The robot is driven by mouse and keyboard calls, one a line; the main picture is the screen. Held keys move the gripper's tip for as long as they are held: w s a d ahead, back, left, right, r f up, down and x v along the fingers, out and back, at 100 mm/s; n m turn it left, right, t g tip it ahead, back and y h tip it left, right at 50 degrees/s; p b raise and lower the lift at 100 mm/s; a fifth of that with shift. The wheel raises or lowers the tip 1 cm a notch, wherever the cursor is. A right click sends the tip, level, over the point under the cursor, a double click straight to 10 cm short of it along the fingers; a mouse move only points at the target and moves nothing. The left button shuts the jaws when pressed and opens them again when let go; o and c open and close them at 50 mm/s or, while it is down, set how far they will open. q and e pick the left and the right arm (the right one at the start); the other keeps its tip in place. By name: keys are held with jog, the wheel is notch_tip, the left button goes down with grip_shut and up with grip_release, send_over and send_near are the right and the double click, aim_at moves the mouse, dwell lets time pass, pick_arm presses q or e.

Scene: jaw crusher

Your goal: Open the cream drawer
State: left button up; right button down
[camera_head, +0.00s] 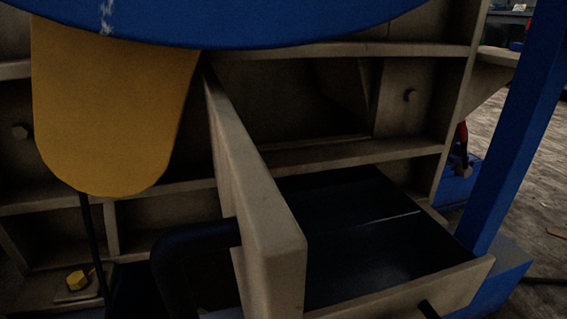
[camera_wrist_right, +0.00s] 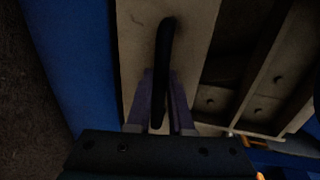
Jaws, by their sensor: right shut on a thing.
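The cream drawer (camera_head: 440,288) is at the lower right of the head view. Its dark inside shows behind the cream front, so it stands at least partly open. The dark handle (camera_head: 428,310) sticks out from the front at the bottom edge of the picture. In the right wrist view the drawer front (camera_wrist_right: 190,40) is pale, and the long black handle (camera_wrist_right: 164,45) runs down between the two purple fingers. My right gripper (camera_wrist_right: 160,90) is shut on this handle. It does not show in the head view. My left gripper is in neither view.
A thick cream beam (camera_head: 262,215) stands left of the drawer, partly hiding it. A yellow rounded plate (camera_head: 110,110) hangs at the left under a blue curved part (camera_head: 230,20). A blue post (camera_head: 515,130) slants at the right, with open floor beyond.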

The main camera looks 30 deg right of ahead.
jog(key=shift+f+v, duration=0.25)
jog(key=shift+v, duration=0.9)
jog(key=shift+a, duration=0.1)
jog(key=c, duration=0.8)
grip_release()
jog(key=shift+s, duration=0.1)
jog(key=p+v, duration=0.2)
jog(key=v, duration=0.7)
jog(key=shift+s+r, duration=0.15)
jog(key=shift+s, duration=0.25)
